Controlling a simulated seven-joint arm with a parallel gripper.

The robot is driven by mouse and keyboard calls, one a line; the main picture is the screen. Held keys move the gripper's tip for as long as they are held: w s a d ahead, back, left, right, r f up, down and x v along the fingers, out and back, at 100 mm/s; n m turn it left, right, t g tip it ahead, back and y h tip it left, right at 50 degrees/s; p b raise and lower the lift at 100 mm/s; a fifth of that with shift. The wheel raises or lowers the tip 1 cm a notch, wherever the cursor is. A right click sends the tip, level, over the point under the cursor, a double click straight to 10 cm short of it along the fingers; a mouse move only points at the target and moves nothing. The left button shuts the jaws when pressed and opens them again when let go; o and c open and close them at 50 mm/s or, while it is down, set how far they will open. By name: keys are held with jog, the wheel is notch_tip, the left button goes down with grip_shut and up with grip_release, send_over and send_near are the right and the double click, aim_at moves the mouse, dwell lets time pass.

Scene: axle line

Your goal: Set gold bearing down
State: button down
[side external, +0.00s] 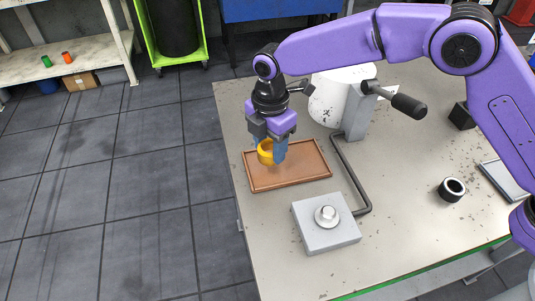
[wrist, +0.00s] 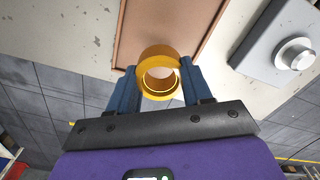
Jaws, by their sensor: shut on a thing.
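The gold bearing (side external: 265,151) is a thick yellow ring. My gripper (side external: 273,153) is shut on it over the left part of the brown tray (side external: 316,175). In the wrist view the gold bearing (wrist: 158,72) sits between the two blue fingers of my gripper (wrist: 158,80), with its hole facing the camera. The brown tray (wrist: 193,30) lies beyond it in that view. I cannot tell whether the ring touches the tray. One finger covers part of the ring in the side view.
A grey block with a round silver post (side external: 326,215) stands front right of the tray. A white and grey machine with a black-handled lever (side external: 408,105) stands behind. A black ring (side external: 452,189) lies at the right. The table's left edge is close to the tray.

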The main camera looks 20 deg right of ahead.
aim_at(267, 167)
jog(key=shift+w+a+f, duration=0.2)
jog(key=shift+f, duration=1.65)
jog(key=shift+f, duration=0.1)
jog(key=shift+c, duration=2.4)
grip_release()
notch_tip(267, 167, up, 12)
jog(key=shift+d, duration=0.1)
